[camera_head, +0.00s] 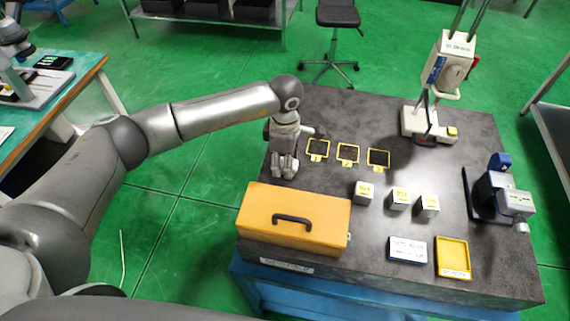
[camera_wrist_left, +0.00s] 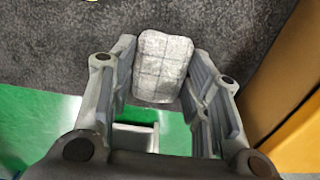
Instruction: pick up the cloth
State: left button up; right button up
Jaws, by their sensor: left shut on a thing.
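My left gripper (camera_head: 284,167) is over the left edge of the dark table, behind the orange box. In the left wrist view my left gripper (camera_wrist_left: 165,95) has its two fingers on either side of the cloth (camera_wrist_left: 163,66), a pale grey folded pad with a grid of creases. The gripper is shut on the cloth. The table's edge and the green floor show below the cloth in that view. In the head view the cloth cannot be told apart from the fingers. My right gripper is not in view.
The orange box (camera_head: 294,212) with a dark handle stands close in front of the left gripper. Several small blocks, yellow-framed squares (camera_head: 348,153), a yellow tray (camera_head: 453,256) and a white stand (camera_head: 430,125) are farther right on the table (camera_head: 330,110).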

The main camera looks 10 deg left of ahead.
pick_arm(q)
jog(key=shift+r, duration=0.1)
jog(key=shift+r, duration=0.2)
notch_tip(320, 180, up, 2)
jog(key=shift+w+b, duration=0.1)
jog(key=shift+b, duration=0.4)
jog(key=s+d+r+b, duration=0.1)
jog(key=s+r+b, duration=0.1)
jog(key=s+r, duration=0.1)
jog(key=s+d+r+b, duration=0.1)
jog(key=s+r+b, duration=0.1)
jog(key=s, duration=0.3)
jog(key=s+d+r+b, duration=0.1)
jog(key=s+r+b, duration=0.1)
jog(key=s+r, duration=0.2)
jog(key=shift+s+d+r, duration=0.25)
jog(key=shift+d+r, duration=0.05)
jog(key=shift+r, duration=0.05)
jog(key=shift+s+d+r, duration=0.1)
jog(key=shift+s+r, duration=0.25)
jog(key=shift+s, duration=0.25)
